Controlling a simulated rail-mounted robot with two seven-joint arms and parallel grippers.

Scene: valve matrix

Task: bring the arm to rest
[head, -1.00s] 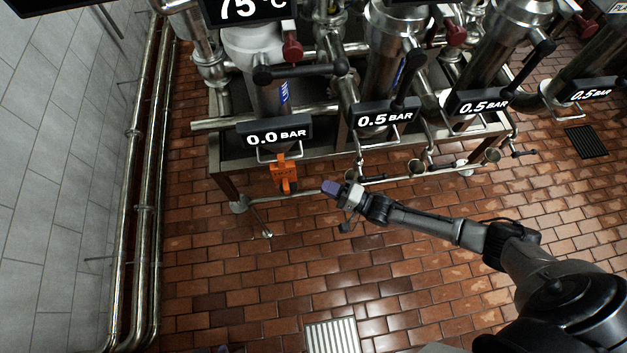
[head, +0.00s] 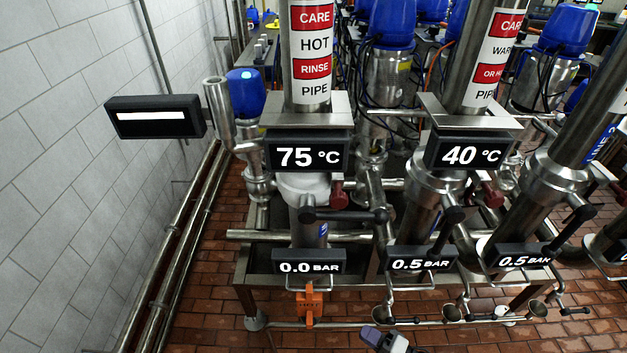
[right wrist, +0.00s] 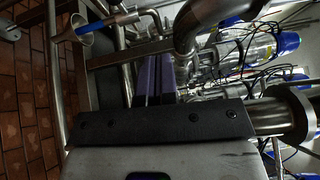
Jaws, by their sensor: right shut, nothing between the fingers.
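My right gripper (head: 371,334) shows at the bottom edge of the head view, with its purple fingers in front of the pipe stand and apart from it. Most of the arm behind it is cut off by the frame. In the right wrist view, the two purple fingers (right wrist: 153,80) lie side by side, shut, with nothing held. My left gripper is in neither view.
An orange tag marked HOT (head: 309,305) hangs below the 0.0 BAR display (head: 308,267). The steel frame (head: 247,290) carries pipes and black-handled valves (head: 345,216). A tiled wall (head: 60,190) stands at left. Brick floor (head: 205,325) is open at lower left.

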